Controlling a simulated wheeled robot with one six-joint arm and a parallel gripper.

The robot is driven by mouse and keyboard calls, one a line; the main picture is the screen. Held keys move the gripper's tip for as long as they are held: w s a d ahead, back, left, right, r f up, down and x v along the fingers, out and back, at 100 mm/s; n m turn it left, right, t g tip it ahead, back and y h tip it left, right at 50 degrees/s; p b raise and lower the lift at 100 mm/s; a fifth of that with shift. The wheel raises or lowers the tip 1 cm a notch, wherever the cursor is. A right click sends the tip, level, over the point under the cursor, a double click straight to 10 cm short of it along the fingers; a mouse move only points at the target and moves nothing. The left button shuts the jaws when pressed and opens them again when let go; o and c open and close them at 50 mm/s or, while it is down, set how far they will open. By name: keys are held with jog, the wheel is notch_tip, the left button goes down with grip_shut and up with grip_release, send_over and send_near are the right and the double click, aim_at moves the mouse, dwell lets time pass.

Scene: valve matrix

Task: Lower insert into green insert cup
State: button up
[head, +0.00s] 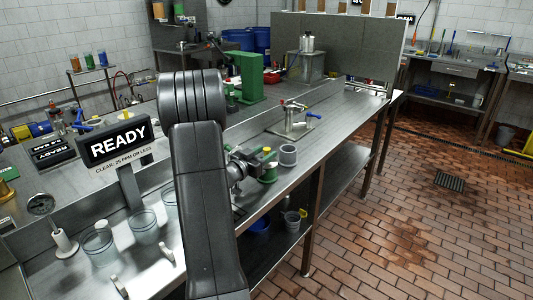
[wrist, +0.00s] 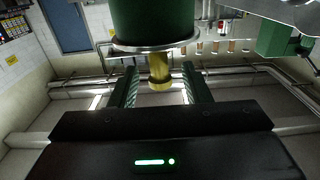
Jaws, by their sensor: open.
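The green insert cup (wrist: 155,18) fills the top middle of the wrist view, with a pale metal rim. The brass-coloured insert (wrist: 160,72) shows at that rim, between my gripper's fingers. How deep it sits in the cup is hidden by the rim. My gripper (wrist: 162,88) is open, one finger on each side of the insert, with a visible gap on both sides. In the head view my gripper (head: 254,160) is at the bench's front edge, close beside the green cup (head: 268,176).
A grey cup (head: 288,155) stands just right of the green cup. A metal valve fixture (head: 292,120) is behind it. A green machine (head: 247,78) stands farther back. Glass beakers (head: 98,246) and a READY sign (head: 118,139) are at the left. The bench (head: 345,112) is clear toward the right.

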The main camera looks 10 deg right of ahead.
jog(key=v, duration=1.2)
jog(key=shift+b, duration=0.35)
jog(key=shift+r, duration=0.1)
jog(key=p+x, duration=0.1)
jog(key=x, duration=1.3)
jog(key=shift+r+p, duration=0.45)
jog(key=shift+r, duration=0.1)
jog(key=shift+s+a+r, duration=0.15)
jog(key=shift+r, duration=0.2)
jog(key=shift+f, duration=0.1)
